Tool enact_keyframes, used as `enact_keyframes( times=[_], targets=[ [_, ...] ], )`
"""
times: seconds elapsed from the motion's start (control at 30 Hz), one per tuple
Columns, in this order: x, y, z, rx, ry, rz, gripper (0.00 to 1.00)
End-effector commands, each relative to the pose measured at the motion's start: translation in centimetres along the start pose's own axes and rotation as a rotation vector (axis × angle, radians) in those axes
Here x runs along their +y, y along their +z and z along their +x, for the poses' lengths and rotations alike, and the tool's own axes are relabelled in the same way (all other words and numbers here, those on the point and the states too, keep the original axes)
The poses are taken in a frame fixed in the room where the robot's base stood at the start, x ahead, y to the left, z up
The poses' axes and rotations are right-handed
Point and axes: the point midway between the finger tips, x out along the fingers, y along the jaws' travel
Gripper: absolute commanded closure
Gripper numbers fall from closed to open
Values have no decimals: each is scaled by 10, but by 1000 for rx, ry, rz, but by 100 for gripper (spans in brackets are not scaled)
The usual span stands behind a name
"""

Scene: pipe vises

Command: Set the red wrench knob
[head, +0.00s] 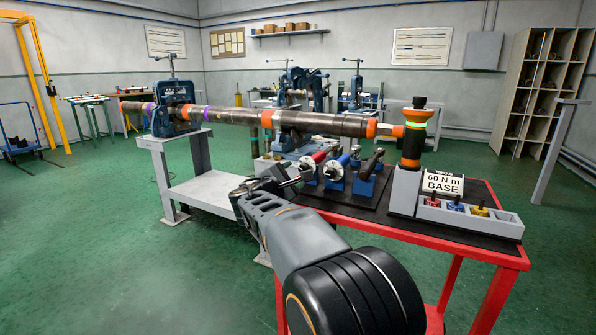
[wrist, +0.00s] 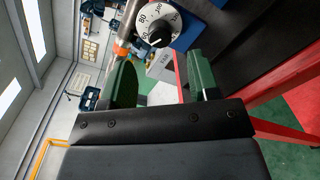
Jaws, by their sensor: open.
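The red wrench (head: 320,156) lies in a blue holder on the bench, leftmost of three, its dial end facing my arm. My gripper (head: 296,182) is in front of and just below that dial. In the wrist view a white numbered dial with a black knob (wrist: 155,31) shows beyond the open fingers of my gripper (wrist: 162,78). The fingers are apart from it and nothing is between them. An 80 can be read on the dial, but the exact setting cannot. The dial's wrench colour is not visible there. A sign (head: 443,184) reads 60 N m BASE.
A blue wrench (head: 341,163) and a black wrench (head: 372,163) lie close to the right. A grey block with coloured sockets (head: 468,214) stands on the red-framed bench (head: 512,258). A long pipe (head: 335,124) runs behind the wrenches from a blue vise (head: 174,108).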

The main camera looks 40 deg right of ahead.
Motion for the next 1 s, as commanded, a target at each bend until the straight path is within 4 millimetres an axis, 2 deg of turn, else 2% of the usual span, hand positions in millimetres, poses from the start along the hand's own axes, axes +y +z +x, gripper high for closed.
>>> enact_keyframes(
  times=[0.03, 0.2, 0.4, 0.6, 1.0],
  targets=[
    [3, 1, -12, 4, 3, 1, 44],
    [2, 1, -44, 3, 3, 0, 44],
    [1, 1, -70, 2, 1, 1, 44],
    [0, 0, -80, 0, 0, 0, 44],
    [0, 0, -81, 0, 0, 0, 44]
  ],
)
